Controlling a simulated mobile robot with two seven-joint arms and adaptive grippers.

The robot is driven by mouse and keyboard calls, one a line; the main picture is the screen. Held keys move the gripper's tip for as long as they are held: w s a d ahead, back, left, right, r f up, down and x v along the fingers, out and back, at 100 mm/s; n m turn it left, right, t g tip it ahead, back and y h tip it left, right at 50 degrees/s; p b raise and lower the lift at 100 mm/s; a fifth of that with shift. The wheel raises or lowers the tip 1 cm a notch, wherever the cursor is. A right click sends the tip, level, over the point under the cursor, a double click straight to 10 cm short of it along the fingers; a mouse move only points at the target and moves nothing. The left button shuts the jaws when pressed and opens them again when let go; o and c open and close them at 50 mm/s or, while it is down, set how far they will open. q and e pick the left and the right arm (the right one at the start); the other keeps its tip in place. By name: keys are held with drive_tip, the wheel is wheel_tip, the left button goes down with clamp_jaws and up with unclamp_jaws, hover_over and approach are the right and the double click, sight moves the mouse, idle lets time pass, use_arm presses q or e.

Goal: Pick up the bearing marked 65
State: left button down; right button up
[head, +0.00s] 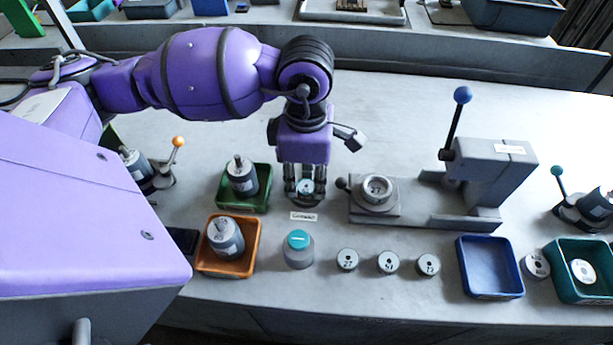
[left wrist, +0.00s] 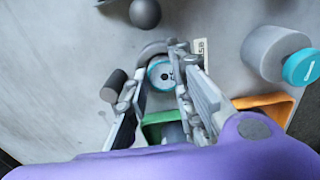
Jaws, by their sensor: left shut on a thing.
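My left gripper (head: 305,192) reaches down at mid-table and is shut on a small round bearing (head: 305,186). In the left wrist view, the bearing (left wrist: 160,74) sits between the fingers, with a pale face, a dark centre and a teal edge. Its number cannot be read. A grey round base shows just beyond it; whether the bearing touches it is unclear. Three other bearings stand in a row to the front right, with marks that look like 27 (head: 347,260), 51 (head: 388,263) and 12 (head: 428,264). My right gripper is not in view.
A press (head: 485,180) with a blue-knobbed lever stands right of the gripper. Green (head: 262,203) and orange (head: 205,265) trays holding motors lie left. A teal-capped jar (head: 298,252) stands in front. A blue tray (head: 490,267) is empty; a teal tray (head: 600,293) is far right.

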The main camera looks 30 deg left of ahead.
sight(306, 185)
use_arm(q)
drive_tip(key=shift+s+d+f, duration=0.1)
drive_tip(key=shift+s, duration=0.1)
drive_tip(key=shift+r, duration=0.4)
drive_tip(key=shift+r+p, duration=0.55)
drive_tip(key=shift+r, duration=0.35)
drive_tip(key=shift+w+r+p, duration=0.1)
drive_tip(key=shift+r+p, duration=0.25)
drive_tip(key=shift+r, duration=0.4)
drive_tip(key=shift+r+p, duration=0.45)
drive_tip(key=shift+r, duration=0.6)
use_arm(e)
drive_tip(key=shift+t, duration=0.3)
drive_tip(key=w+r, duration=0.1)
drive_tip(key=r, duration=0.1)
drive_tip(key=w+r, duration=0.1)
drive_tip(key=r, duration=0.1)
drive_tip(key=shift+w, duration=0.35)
use_arm(q)
drive_tip(key=shift+f, duration=0.1)
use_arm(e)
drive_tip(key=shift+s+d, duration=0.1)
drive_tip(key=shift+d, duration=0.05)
